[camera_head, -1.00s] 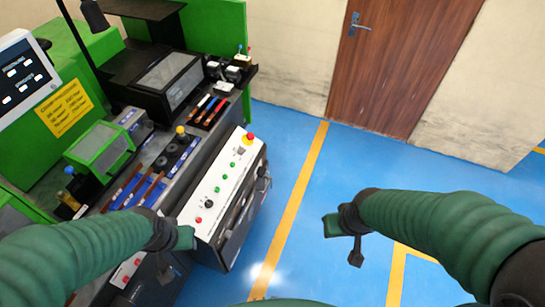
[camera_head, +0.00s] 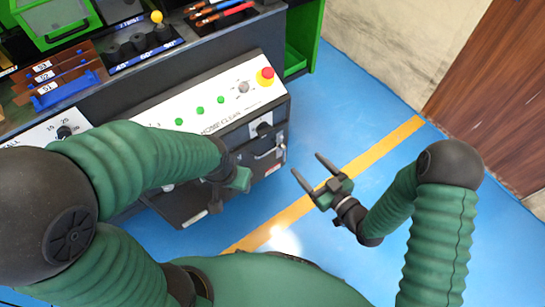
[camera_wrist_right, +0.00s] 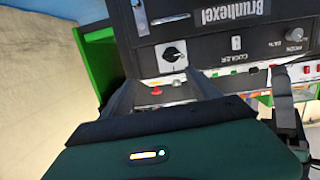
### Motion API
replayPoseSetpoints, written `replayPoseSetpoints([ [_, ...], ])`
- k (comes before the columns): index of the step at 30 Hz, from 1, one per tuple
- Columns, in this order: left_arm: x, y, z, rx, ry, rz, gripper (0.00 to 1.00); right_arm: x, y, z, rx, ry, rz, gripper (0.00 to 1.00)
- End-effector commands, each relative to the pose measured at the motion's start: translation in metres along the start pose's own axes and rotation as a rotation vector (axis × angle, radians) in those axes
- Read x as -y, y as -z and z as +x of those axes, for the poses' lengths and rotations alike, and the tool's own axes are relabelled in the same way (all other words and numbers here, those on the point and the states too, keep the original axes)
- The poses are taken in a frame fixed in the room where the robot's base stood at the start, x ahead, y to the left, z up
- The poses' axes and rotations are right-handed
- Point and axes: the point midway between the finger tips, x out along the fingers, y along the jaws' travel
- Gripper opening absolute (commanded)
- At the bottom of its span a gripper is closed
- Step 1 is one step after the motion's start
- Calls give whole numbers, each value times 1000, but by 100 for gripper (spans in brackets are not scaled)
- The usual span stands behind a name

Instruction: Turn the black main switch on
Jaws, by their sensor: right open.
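The black main switch (camera_head: 262,128) is a rotary knob on a pale plate on the dark front face of the machine, below the control panel's right end. In the right wrist view the black switch (camera_wrist_right: 173,55) shows larger, on a white square, beyond the fingers. My right gripper (camera_head: 307,165) is open and empty, to the right of and below the switch, apart from it, with its fingers pointing up-left. In the wrist view its two fingers (camera_wrist_right: 162,85) spread below the switch. My left gripper (camera_head: 238,178) hangs before the machine's front; its fingers are not clear.
The white panel carries green buttons (camera_head: 200,111) and a red emergency stop (camera_head: 265,76). A metal handle (camera_head: 268,152) is below the switch. Bending tools (camera_head: 140,45) lie on the bench. Blue floor (camera_head: 350,125) is open at the right, towards a brown door (camera_head: 500,90).

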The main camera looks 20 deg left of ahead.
Motion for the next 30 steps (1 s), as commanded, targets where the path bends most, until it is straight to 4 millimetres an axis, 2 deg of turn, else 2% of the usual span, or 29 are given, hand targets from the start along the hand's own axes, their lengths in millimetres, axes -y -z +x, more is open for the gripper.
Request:
replayPoseSetpoints([
  [1,0,-6,25,-1,0,0,46,10,-24,3,-55,19,16,71],
  [5,0,-7,32,-2,0,0,46,20,-22,3,-143,41,36,71],
  [8,0,-7,33,-2,0,0,46,21,-18,11,-157,45,37,71],
  [11,0,-8,39,-2,0,0,46,22,-15,30,-158,46,37,71],
  [24,0,-18,77,-1,0,0,46,26,0,141,-155,43,38,71],
  [30,0,-19,84,-1,0,0,46,26,6,164,-151,42,39,71],
])
